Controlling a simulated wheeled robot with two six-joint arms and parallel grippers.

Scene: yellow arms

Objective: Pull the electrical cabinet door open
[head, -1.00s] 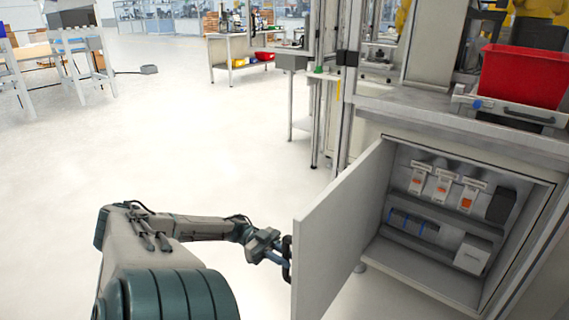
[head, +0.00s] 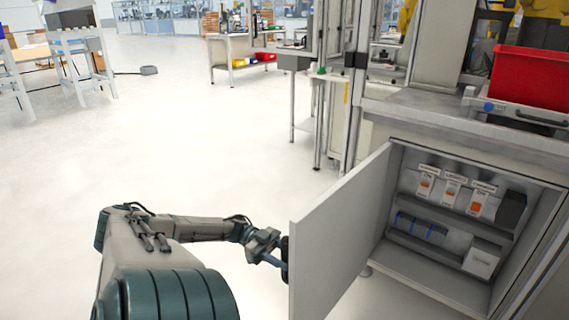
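The electrical cabinet (head: 480,140) stands at the right under a grey worktop. Its light grey door (head: 337,238) is swung well open toward me, hinged on the cabinet's left side. Inside, switches with orange parts (head: 451,192), blue-marked modules (head: 419,228) and a white box (head: 481,258) are exposed. My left gripper (head: 284,260) is at the door's outer left edge, where the dark handle is. The fingertips are partly hidden by the door edge, so I cannot tell whether they are closed on the handle. My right gripper is not in view.
A red bin (head: 531,78) sits on a tray on the worktop (head: 440,108) above the cabinet. A metal frame post (head: 352,90) stands behind the door. The pale floor (head: 150,150) to the left is clear. A workbench (head: 240,58) and white stools (head: 80,65) are farther back.

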